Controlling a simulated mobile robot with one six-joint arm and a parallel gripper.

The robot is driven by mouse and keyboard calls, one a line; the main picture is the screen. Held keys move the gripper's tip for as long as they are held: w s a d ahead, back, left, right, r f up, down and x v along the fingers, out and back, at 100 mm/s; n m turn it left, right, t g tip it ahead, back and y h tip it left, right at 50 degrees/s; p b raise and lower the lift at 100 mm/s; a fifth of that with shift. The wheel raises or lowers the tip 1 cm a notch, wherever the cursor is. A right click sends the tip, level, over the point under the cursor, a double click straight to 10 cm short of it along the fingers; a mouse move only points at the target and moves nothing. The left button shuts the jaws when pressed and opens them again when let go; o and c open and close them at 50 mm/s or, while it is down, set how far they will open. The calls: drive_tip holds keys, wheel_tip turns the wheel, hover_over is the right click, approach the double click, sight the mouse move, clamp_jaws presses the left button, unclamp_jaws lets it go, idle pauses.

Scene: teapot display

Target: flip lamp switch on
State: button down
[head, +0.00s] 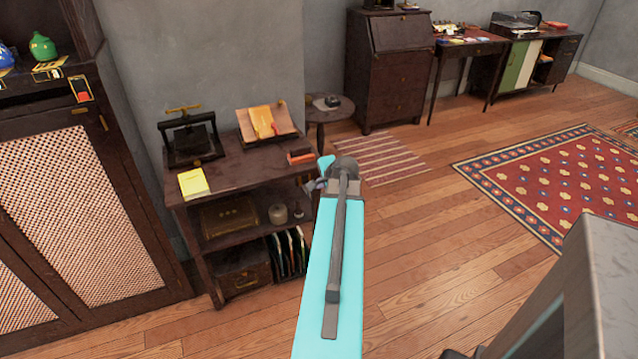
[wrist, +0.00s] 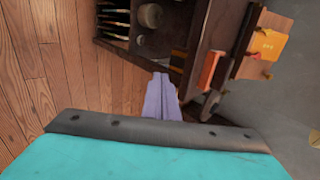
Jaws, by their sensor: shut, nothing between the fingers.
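A small red piece on a yellow-edged plate (head: 82,90), which looks like a switch, is on the front edge of the tall cabinet at the left in the head view. I cannot tell whether it is on or off. No lamp can be clearly made out. My gripper (head: 312,184) is at the end of the turquoise arm, by the right end of the low shelf, well to the right of the red piece. In the wrist view its pale purple fingers (wrist: 161,98) are together and empty, pointing toward the shelf. The switch-like piece is not in the wrist view.
The low shelf (head: 240,165) bears a black press (head: 190,138), an open book on a stand (head: 265,121), a yellow pad (head: 193,183) and a red-orange block (head: 300,156). A round side table (head: 330,112) stands behind. The tall cabinet (head: 80,190) has mesh doors.

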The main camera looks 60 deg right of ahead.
sight(305, 180)
drive_tip(key=w+d+r+p+x, duration=0.1)
drive_tip(key=x, duration=1.1)
drive_tip(key=shift+w+r+p, duration=0.25)
drive_tip(key=shift+r+p, duration=0.05)
drive_tip(key=shift+d, duration=0.1)
drive_tip(key=shift+w+d+f+b, duration=0.15)
drive_tip(key=shift+w+f+b, duration=0.1)
drive_tip(key=shift+f+b, duration=0.2)
drive_tip(key=shift+r, duration=0.2)
idle(0.3)
